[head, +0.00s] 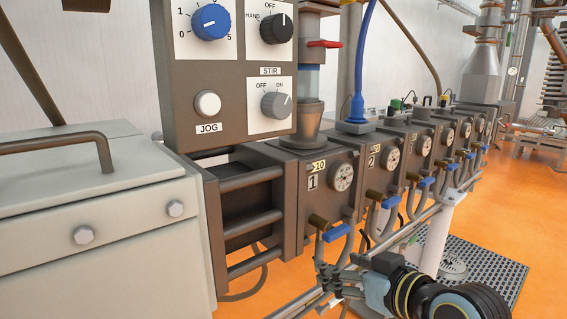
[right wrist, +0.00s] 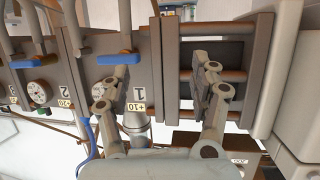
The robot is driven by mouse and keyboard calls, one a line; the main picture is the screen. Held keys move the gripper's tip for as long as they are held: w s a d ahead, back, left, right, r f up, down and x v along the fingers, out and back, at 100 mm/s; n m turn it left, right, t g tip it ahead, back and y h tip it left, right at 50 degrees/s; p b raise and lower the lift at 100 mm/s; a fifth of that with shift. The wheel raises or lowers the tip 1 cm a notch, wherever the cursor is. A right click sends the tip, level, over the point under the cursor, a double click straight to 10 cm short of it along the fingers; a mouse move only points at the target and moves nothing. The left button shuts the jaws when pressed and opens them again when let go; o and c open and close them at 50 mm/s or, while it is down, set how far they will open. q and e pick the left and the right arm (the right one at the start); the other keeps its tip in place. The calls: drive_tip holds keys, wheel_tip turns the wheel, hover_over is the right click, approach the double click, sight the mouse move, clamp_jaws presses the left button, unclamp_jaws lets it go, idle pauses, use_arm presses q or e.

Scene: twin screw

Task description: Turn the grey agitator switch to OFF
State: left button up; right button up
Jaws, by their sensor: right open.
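The grey agitator switch (head: 276,104) is a round knob on a white plate under the STIR label, low on the dark control panel (head: 186,92). OFF is printed at its upper left and ON at its upper right. Its pale mark points to the right, toward the ON side. My right gripper (head: 328,284) is low in the head view, in front of the machine, well below and right of the switch. In the right wrist view its two fingers (right wrist: 163,78) are spread with nothing between them. The switch cannot be made out there. My left gripper is not in view.
A black HAND/OFF knob (head: 277,29), a blue dial (head: 210,22) and a white JOG button (head: 207,104) surround the switch. Barrel blocks with gauges (head: 342,177) and blue-handled valves (head: 377,187) run right. A grey cabinet (head: 95,235) stands left.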

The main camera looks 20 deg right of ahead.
sight(283, 107)
drive_tip(key=s+a+r+n+t+y+p, duration=0.1)
drive_tip(key=a+r+t+y+p, duration=0.1)
drive_tip(key=r, duration=1.1)
drive_tip(key=s+a+r+n+t+y+p, duration=0.1)
drive_tip(key=a+r+n+y+p, duration=0.15)
drive_tip(key=r, duration=1.15)
drive_tip(key=shift+m+h, duration=0.45)
drive_tip(key=p+x, duration=0.2)
drive_tip(key=x, duration=0.7)
drive_tip(key=shift+w+a, duration=0.4)
drive_tip(key=shift+w, duration=0.25)
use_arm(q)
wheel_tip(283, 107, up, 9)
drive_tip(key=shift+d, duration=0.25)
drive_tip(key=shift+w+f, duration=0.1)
use_arm(e)
drive_tip(key=shift+c, duration=0.3)
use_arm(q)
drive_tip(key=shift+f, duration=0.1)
use_arm(e)
drive_tip(key=c, duration=1.1)
